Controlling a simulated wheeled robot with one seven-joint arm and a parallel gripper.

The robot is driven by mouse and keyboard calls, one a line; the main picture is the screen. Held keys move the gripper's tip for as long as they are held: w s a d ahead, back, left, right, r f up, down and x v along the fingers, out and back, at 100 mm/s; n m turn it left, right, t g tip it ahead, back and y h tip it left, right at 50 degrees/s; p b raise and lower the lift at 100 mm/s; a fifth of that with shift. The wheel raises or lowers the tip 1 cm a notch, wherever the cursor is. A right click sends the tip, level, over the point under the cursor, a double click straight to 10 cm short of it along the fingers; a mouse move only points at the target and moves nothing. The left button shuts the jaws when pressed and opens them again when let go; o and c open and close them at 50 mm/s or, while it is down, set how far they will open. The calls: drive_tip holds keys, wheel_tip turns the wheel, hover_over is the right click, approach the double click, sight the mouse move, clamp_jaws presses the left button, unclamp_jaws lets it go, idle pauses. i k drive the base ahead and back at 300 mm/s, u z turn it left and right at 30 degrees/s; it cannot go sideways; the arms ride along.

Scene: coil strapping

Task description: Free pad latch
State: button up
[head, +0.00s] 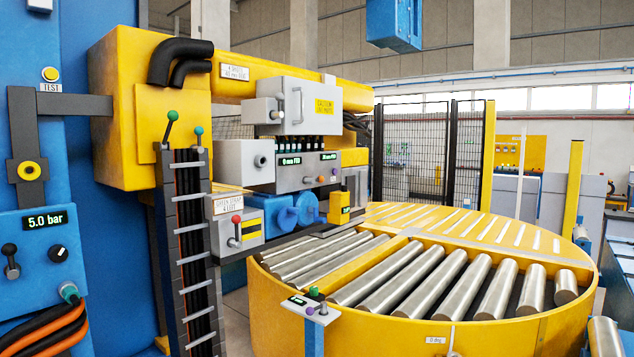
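A strapping head stands at the centre, with a grey housing (300,105) bearing a yellow caution label and a handle. Below it is a grey display panel (307,170) with green readouts. Blue round parts (287,217) and a small yellow block (339,207) sit under the panel. A grey box (236,232) with a red-knobbed lever is at its lower left. I cannot tell for certain which part is the pad latch, or whether it is latched. My gripper does not show in this view.
A round yellow turntable (440,333) with steel rollers fills the right foreground. A small control stand (311,309) is in front of it. A blue cabinet with a 5.0 bar readout (45,222) and a cable chain (188,250) close off the left. Mesh fencing (415,150) stands behind.

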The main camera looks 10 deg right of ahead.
sight(320, 180)
drive_tip(key=z, duration=0.3)
drive_tip(key=i, duration=2.55)
drive_tip(key=u, duration=0.1)
